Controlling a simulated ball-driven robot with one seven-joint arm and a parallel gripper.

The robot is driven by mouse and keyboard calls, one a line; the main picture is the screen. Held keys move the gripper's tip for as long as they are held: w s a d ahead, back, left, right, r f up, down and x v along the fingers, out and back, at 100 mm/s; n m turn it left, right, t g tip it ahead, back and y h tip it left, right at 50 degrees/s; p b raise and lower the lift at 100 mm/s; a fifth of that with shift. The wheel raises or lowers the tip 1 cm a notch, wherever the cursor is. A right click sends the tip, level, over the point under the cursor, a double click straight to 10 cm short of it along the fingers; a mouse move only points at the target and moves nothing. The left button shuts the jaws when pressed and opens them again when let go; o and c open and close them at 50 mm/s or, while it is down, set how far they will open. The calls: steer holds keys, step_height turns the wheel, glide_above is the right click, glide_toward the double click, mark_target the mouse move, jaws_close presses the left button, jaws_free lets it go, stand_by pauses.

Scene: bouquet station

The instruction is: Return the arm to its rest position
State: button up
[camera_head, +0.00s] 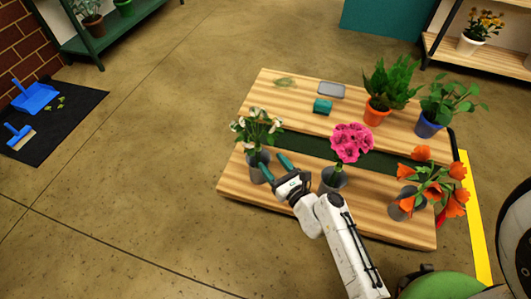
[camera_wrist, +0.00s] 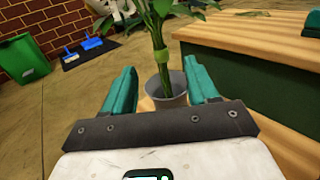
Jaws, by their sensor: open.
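My gripper (camera_head: 275,166) is at the near left part of the wooden table, its teal fingers open beside a grey vase (camera_head: 258,170) of white flowers (camera_head: 257,127). In the wrist view the open gripper (camera_wrist: 160,80) has that vase (camera_wrist: 166,98) ahead between its fingertips. The vase stands upright, with green stems tied by a light green band (camera_wrist: 176,56). I cannot tell whether a finger touches it. My arm reaches in from the lower right in the head view.
Pink flowers (camera_head: 352,142) in a grey vase (camera_head: 333,179) stand right of my gripper, near my arm. Orange flowers (camera_head: 433,189) stand farther right. Two potted plants, a teal block (camera_head: 322,106) and a grey tray (camera_head: 331,90) are at the back.

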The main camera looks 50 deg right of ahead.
steer(key=s+a+r+n+g+y+p, duration=0.2)
steer(key=a+n+g+y, duration=0.1)
steer(key=a+n+y, duration=1.4)
steer(key=s+n+g+h+p, duration=0.2)
steer(key=s+n+g+h, duration=0.65)
steer(key=n, duration=0.95)
steer(key=s+d+r+n+g+h+p, duration=0.2)
steer(key=s+d+r+n+g+h, duration=0.1)
steer(key=s+d+r+n+g, duration=0.3)
step_height(320, 180, up, 36)
steer(key=s+m+t+p, duration=0.1)
steer(key=p, duration=3.5)
steer(key=shift+a+f, duration=0.2)
steer(key=shift+a, duration=0.25)
